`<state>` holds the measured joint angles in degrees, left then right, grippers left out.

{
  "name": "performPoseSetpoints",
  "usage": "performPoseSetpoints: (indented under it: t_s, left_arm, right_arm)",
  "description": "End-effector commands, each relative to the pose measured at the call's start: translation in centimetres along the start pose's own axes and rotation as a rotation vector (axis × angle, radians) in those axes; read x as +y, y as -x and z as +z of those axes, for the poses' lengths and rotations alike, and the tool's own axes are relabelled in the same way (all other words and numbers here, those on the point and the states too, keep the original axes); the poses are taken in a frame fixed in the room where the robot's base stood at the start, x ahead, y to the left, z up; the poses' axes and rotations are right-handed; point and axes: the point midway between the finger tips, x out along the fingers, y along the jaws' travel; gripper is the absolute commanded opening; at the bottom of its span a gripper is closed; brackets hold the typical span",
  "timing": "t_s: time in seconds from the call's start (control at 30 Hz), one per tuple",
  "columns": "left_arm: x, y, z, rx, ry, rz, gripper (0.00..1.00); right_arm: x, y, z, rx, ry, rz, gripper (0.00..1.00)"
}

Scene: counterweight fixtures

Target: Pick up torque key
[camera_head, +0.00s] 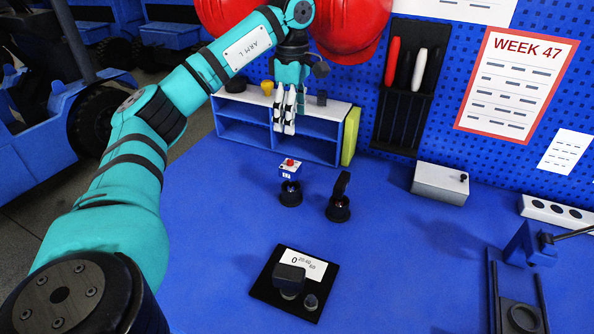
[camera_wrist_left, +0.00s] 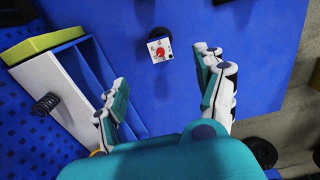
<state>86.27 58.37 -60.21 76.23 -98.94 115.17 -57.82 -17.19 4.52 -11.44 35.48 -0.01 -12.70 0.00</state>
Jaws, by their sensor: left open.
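No part is clearly marked as the torque key. Two candidates stand in round black holders on the blue table: a small blue-and-white block with a red knob (camera_head: 290,168), and a dark upright piece with a bent top (camera_head: 341,184) to its right. My left gripper (camera_head: 283,128) is open and empty, in front of the low blue shelf and above and behind the red-knobbed block. In the left wrist view that block (camera_wrist_left: 159,50) shows beyond the open fingers (camera_wrist_left: 161,88), roughly between them and apart from both. The dark piece does not show there. My right gripper is not in view.
The low shelf (camera_head: 262,145) with a white top carries small dark items and a yellow cup. A black scale-like pad (camera_head: 262,290) with dark weights lies in front. A grey box (camera_head: 440,184) and a blue clamp fixture (camera_head: 528,246) stand to the right.

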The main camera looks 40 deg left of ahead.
Motion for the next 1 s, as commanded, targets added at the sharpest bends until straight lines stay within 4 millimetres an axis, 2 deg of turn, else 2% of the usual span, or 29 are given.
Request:
performPoseSetpoints:
  t_s: [0.03,0.17,0.4,0.5,0.77,1.0]
  left_arm:
    - [-0.1,-1.6,0.0,0.0,-0.002,-0.006,0.71]
    - [-0.1,-4.6,0.0,0.0,-0.002,-0.008,0.71]
    - [-0.1,-9.0,-0.1,0.002,0.0,-0.006,0.71]
    - [-0.1,-10.3,-0.1,0.002,0.0,-0.005,0.71]
    - [0.0,-12.2,-0.2,0.001,0.0,-0.004,0.71]
    - [0.2,-15.7,-0.5,0.001,0.0,-0.004,0.71]
  right_arm:
    - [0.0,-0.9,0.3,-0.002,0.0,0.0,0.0]
    - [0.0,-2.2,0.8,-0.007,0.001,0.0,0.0]
    - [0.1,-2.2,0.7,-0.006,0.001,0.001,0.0]
    - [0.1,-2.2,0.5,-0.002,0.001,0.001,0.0]
    - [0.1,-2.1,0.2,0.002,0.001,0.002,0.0]
    - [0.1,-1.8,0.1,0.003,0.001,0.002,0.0]
